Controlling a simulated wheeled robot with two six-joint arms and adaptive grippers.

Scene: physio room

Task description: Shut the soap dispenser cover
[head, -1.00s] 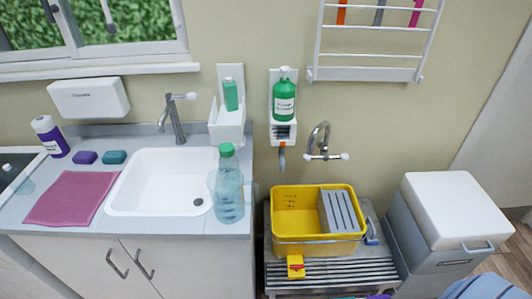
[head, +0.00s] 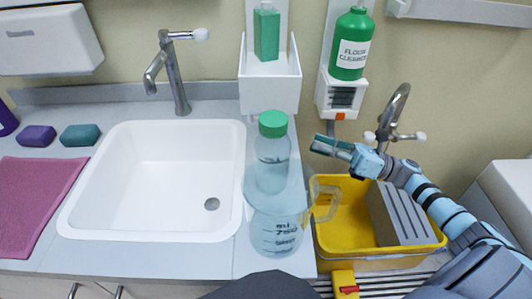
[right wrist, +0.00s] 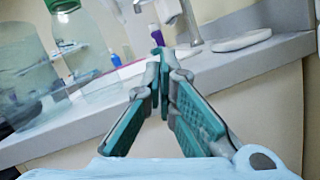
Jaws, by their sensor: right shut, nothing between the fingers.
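The soap dispenser is on the wall right of the sink, with a white back plate and a green soap container (head: 267,35). Its white cover (head: 270,88) hangs open, jutting forward like a tray below the container. My right gripper (head: 326,145) is shut and empty, lower and to the right of the cover and apart from it. In the right wrist view its teal-padded fingers (right wrist: 159,45) meet at the tips, with the counter beyond. I do not make out the dispenser there. My left gripper is not in view.
A clear green-capped bottle (head: 272,160) and a clear measuring jug (head: 277,235) stand on the counter below the cover. A green floor cleaner bottle (head: 352,40) sits in a wall holder to the right. A yellow bin (head: 345,228) is under my right arm. The sink (head: 150,185) is empty.

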